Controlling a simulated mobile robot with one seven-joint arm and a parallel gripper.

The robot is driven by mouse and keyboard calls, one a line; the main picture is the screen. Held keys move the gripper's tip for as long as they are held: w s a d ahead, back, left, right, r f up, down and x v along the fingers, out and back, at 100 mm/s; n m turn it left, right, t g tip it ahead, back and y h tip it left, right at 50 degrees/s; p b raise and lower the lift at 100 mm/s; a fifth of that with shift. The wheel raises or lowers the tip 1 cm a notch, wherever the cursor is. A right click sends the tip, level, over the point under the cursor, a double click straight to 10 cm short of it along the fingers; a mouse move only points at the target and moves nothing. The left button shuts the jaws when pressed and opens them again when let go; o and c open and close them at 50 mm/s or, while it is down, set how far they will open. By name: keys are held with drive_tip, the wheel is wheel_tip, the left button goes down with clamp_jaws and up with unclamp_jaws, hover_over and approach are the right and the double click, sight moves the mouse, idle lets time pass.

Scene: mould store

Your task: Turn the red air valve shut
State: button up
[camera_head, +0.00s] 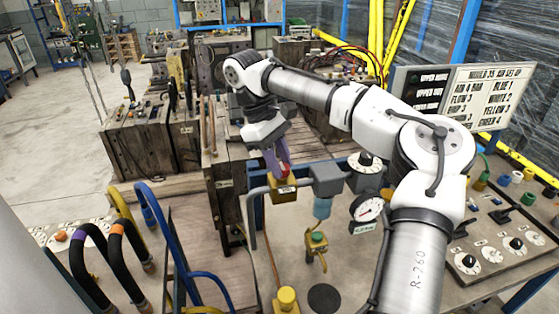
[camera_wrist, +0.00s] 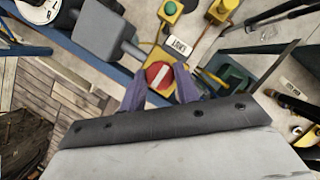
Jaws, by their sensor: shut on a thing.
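The red air valve is a small round red knob (camera_wrist: 158,76) with a slanting white bar across its face, in the middle of the wrist view. In the head view the red knob (camera_head: 285,172) is partly hidden by my fingers, on top of a yellow block (camera_head: 284,194) on grey pipework. My gripper (camera_head: 279,163) reaches down to it from above. In the wrist view the purple fingers of my gripper (camera_wrist: 159,73) stand on either side of the knob, shut on it.
A grey box (camera_head: 327,178) sits close right of the valve, with a pressure gauge (camera_head: 367,208) beyond. A green-topped yellow fitting (camera_head: 317,239) and a yellow button (camera_head: 287,298) stand nearer. Blue and black hoses (camera_head: 118,250) arch at lower left. A lettered board (camera_head: 481,92) stands at right.

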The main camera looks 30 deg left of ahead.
idle(0.4)
drive_tip(key=o, duration=1)
drive_tip(key=v, duration=0.7)
drive_tip(key=shift+r, duration=0.3)
drive_tip(key=shift+f, duration=0.1)
